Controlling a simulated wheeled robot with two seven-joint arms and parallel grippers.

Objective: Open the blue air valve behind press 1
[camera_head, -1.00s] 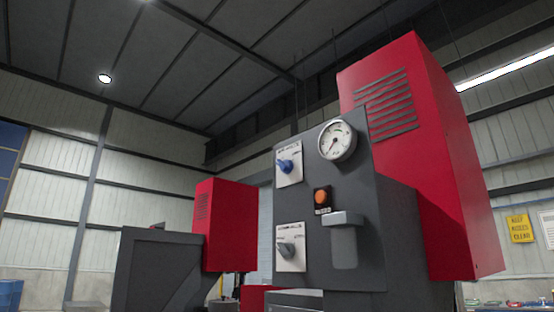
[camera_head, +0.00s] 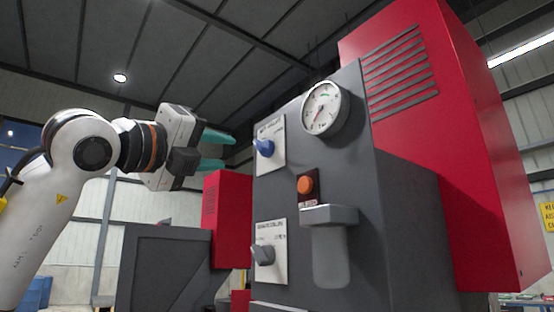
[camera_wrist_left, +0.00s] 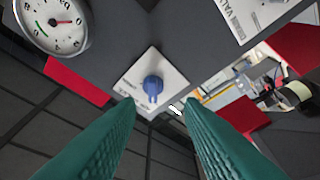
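The blue air valve (camera_head: 265,148) is a small blue knob on a white label plate (camera_head: 272,132), high on the left of the grey press panel. In the left wrist view the blue knob (camera_wrist_left: 153,86) lies beyond my fingertips, midway between them. My left gripper (camera_head: 222,149) is open and empty, with teal fingers pointing right toward the knob and a gap left between. In the left wrist view its fingers (camera_wrist_left: 160,104) are spread apart and do not appear to touch the knob. My right gripper is not in view.
A round gauge (camera_head: 324,108), an orange button (camera_head: 305,185) and a grey drain knob (camera_head: 263,255) sit on the same panel. A grey hooded box (camera_head: 330,245) sticks out below. A red cabinet (camera_head: 228,218) stands behind the gripper.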

